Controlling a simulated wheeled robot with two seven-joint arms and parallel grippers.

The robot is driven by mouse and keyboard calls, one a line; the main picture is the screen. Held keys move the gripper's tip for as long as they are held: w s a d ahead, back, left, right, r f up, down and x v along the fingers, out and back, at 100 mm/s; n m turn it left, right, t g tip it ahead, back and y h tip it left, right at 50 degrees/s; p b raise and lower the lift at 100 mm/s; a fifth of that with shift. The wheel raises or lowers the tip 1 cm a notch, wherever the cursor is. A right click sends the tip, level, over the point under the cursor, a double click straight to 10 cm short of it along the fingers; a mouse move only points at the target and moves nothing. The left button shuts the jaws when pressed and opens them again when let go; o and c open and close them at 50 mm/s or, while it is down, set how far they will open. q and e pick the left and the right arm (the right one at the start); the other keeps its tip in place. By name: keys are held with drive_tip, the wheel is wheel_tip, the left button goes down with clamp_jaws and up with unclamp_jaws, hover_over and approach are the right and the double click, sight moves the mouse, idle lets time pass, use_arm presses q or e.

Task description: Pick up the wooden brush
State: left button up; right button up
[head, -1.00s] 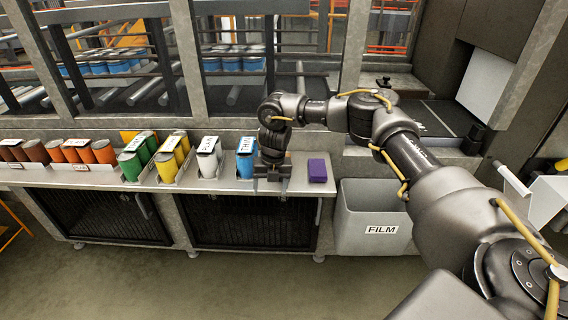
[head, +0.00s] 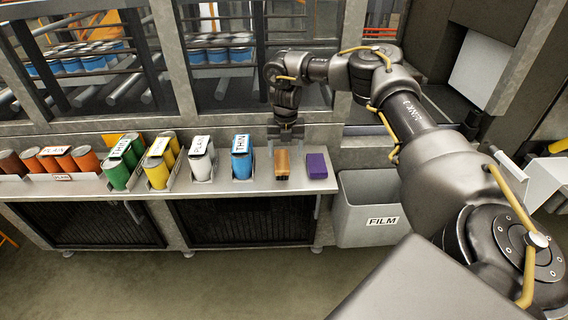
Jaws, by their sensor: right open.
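The wooden brush (head: 282,162) lies on the metal shelf, a tan block with a dark front end. It sits between the blue THIN can and a purple block (head: 316,166). My right gripper (head: 286,133) points down just above and behind the brush, near the back of the shelf. It is open and holds nothing. Its fingertips are small and dark here, and I cannot tell whether they touch the brush. My left gripper is not in view.
A blue THIN can (head: 242,160) and a white can (head: 201,160) stand left of the brush, with yellow, green and orange cans farther left. A grey FILM bin (head: 369,210) stands right of the shelf (head: 260,187). A window frame rises behind.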

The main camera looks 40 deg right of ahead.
sight(282, 159)
drive_tip(key=shift+w+a+f, duration=0.25)
drive_tip(key=shift+w+f, duration=0.5)
drive_tip(key=shift+w, duration=0.3)
drive_tip(key=shift+s+f+p, duration=0.3)
drive_tip(key=shift+f+p, duration=0.2)
drive_tip(key=shift+p, duration=0.05)
wheel_tip(282, 159, down, 3)
drive_tip(key=shift+d+f+p, duration=0.15)
drive_tip(key=shift+f+p, duration=0.05)
drive_tip(key=shift+p, duration=0.3)
drive_tip(key=shift+w+f, duration=0.1)
drive_tip(key=shift+f, duration=0.15)
drive_tip(key=shift+r, duration=0.1)
drive_tip(key=shift+c, duration=0.8)
drive_tip(key=c, duration=0.9)
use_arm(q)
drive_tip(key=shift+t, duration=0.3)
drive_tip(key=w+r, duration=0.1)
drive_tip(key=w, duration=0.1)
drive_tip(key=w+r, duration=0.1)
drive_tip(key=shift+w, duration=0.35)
use_arm(e)
drive_tip(key=shift+c, duration=0.2)
